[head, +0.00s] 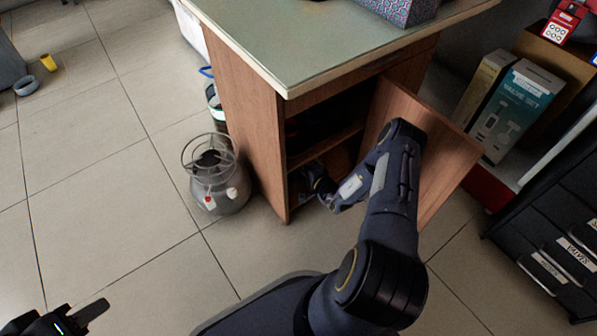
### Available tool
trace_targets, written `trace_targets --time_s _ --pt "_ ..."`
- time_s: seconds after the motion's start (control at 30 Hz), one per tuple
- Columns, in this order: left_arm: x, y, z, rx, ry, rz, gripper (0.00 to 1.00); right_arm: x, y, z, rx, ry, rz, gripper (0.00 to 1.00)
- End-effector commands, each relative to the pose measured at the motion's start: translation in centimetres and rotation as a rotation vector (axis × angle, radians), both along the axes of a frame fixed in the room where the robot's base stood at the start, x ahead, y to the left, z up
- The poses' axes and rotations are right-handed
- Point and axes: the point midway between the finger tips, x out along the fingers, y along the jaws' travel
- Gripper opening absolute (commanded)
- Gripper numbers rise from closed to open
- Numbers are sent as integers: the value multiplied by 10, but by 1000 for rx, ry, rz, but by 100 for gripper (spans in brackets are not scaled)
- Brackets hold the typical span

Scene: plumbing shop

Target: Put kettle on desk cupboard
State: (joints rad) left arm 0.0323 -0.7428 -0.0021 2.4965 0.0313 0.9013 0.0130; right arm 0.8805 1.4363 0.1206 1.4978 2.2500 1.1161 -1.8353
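The desk cupboard (249,130) is a brown wooden cabinet with a pale green top. Its door (447,158) stands open to the right, showing a dark inside with a shelf (325,146). My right arm reaches to the cupboard's lower opening. My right gripper (308,183) is in shadow there; its fingers and anything between them cannot be made out. My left gripper (98,306) is at the bottom left corner, over the floor and away from the cupboard. Only one finger shows clearly. I cannot make out a kettle for sure.
A grey metal canister with a wire ring (219,187) stands on the floor left of the cupboard. A patterned box (402,10) sits on the top. Boxes (518,110) and black drawers (561,230) stand at the right. The tiled floor at left is mostly clear.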

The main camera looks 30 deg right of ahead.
Motion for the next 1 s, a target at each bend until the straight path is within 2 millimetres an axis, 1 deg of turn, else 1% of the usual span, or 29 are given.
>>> trace_targets --time_s 0.03,0.1,0.23,0.5,0.67,0.87,0.9,1.0 --pt "0 0 -6 0 0 0 36 9 0 -1 -3 -7 1 0" --pt "0 0 -7 0 0 0 36 16 0 0 -4 -5 1 0" --pt "0 0 -10 0 0 0 36 21 1 -1 -1 -3 -1 0" --pt "0 0 -36 0 0 0 36 21 1 -36 -1 -3 -1 0" --pt "0 0 -33 0 0 0 36 21 1 -33 -1 -4 -1 0" --pt "0 0 -33 0 0 0 36 21 1 -36 -1 -3 -1 0" --pt "0 0 -33 0 0 0 36 20 1 -37 0 0 -1 16" --pt "0 0 -33 0 0 0 36 20 1 -37 0 0 -1 29"
